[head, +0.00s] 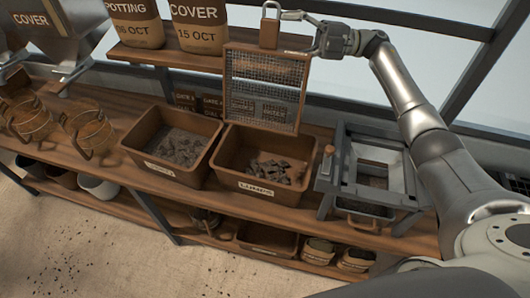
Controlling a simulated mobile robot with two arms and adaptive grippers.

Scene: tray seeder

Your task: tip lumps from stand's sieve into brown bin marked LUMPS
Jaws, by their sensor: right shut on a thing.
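The sieve (262,72), a wooden frame with wire mesh, is held steeply tilted, nearly upright, above the back of the brown bin marked LUMPS (240,183). My right gripper (290,16) is shut on the sieve at its top, by the handle; the exact grip is small in the picture. Dark lumps lie inside the LUMPS bin, and none can be made out on the mesh. The grey stand (340,186) is right of the bin, with its square top opening free of the sieve. My left gripper is not in view.
A second brown bin (137,143) with dark lumps stands left of the LUMPS bin. Cover and potting sacks (200,28) stand on the back shelf (160,54). Wooden scoop-like vessels (92,135) sit at the left. More containers are on the lower shelf.

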